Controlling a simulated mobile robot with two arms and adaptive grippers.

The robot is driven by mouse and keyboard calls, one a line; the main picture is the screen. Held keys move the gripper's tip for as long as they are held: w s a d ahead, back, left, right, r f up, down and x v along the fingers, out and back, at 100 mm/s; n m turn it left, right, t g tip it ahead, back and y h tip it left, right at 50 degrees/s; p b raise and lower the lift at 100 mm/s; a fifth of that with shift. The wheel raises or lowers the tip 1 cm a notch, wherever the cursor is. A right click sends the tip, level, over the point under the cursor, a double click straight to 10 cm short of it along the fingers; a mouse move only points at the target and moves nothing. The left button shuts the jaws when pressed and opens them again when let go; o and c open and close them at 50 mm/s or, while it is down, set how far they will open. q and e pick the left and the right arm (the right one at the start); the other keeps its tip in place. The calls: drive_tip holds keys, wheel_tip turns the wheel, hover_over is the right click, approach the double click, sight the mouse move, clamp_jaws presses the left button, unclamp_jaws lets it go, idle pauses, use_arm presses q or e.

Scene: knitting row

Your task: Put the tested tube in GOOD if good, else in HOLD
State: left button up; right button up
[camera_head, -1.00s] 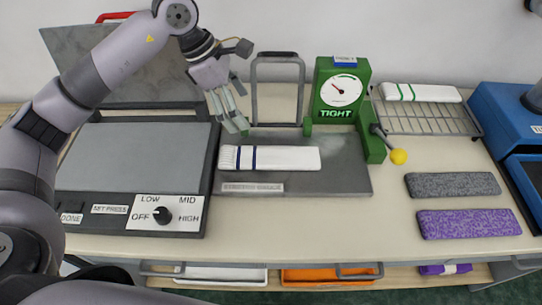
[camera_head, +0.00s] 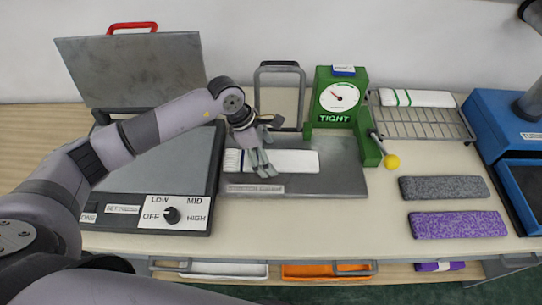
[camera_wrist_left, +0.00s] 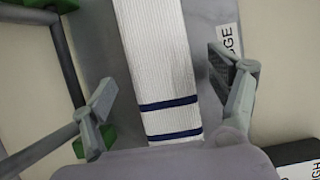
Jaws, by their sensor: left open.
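The white knit tube with blue stripes (camera_head: 295,161) lies flat on the grey plate of the gauge (camera_head: 330,183). The gauge's green head has a round dial (camera_head: 339,97) with a needle, and the word TIGHT shows below it. My left gripper (camera_head: 266,171) is open over the striped part of the tube and hides some of it. In the left wrist view, the tube (camera_wrist_left: 160,60) runs between the two spread fingers (camera_wrist_left: 162,72), with gaps on both sides. My right gripper is not in view. No GOOD or HOLD label is readable.
An opened press (camera_head: 150,180) with a heat knob stands at left. A wire rack (camera_head: 425,125) holds a green-striped white tube. Grey (camera_head: 445,188) and purple (camera_head: 457,225) tubes lie at right, near a blue machine (camera_head: 505,125). White (camera_head: 225,270) and orange (camera_head: 325,271) bins sit below the table edge.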

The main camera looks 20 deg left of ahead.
use_arm(q)
drive_tip(key=shift+d+f, duration=0.25)
drive_tip(key=shift+f, duration=0.3)
drive_tip(key=shift+c, duration=0.6)
drive_tip(key=c, duration=1)
drive_tip(key=shift+o, duration=0.2)
drive_tip(key=shift+w+r, duration=0.1)
